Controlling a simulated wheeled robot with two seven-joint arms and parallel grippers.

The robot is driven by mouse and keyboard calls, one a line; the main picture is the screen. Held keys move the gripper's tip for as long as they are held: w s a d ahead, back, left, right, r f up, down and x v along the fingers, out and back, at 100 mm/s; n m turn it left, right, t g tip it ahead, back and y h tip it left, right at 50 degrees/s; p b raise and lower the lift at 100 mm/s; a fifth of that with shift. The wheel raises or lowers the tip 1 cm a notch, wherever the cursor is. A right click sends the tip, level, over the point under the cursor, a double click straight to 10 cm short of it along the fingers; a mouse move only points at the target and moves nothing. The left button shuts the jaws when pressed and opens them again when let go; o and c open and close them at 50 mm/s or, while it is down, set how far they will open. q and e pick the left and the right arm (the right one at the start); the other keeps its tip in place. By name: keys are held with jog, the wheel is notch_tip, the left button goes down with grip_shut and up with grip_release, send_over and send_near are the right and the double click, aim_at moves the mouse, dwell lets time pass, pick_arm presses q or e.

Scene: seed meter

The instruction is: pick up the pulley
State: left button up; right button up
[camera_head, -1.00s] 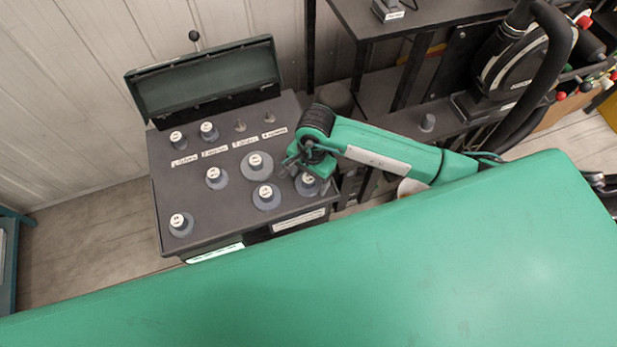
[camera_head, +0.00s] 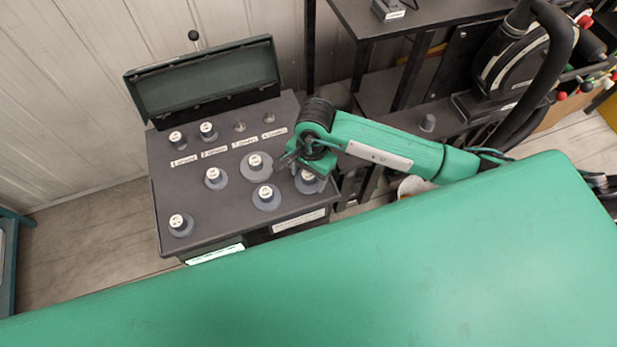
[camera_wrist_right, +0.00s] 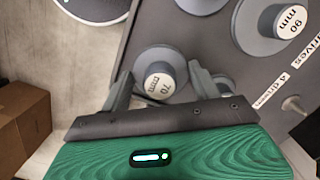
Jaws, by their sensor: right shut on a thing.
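My right gripper (camera_head: 299,166) reaches over the dark grey box top near its right edge. It is shut on a grey pulley (camera_head: 309,184) with a round white label on its hub. In the right wrist view the gripper (camera_wrist_right: 163,82) has a finger on each side of this hub, whose label reads "70 mm" (camera_wrist_right: 160,84). The pulley's wide grey flange (camera_wrist_right: 160,56) shows beyond the fingers. I cannot tell whether it is clear of the box top. My left gripper is not in view.
A larger pulley marked "90 mm" (camera_wrist_right: 284,22) stands close by. Several other pulleys, including one at the front left (camera_head: 181,225), stand on the box top (camera_head: 215,222). The open lid (camera_head: 205,80) rises behind. Two bare pegs are by the labels. A shelf (camera_head: 395,90) stands right.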

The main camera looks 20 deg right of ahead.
notch_tip(320, 180, up, 17)
jog(key=b, duration=0.4)
notch_tip(320, 180, up, 5)
jog(key=p, duration=0.1)
send_over(308, 174)
jog(key=shift+r, duration=0.15)
dwell(0.4)
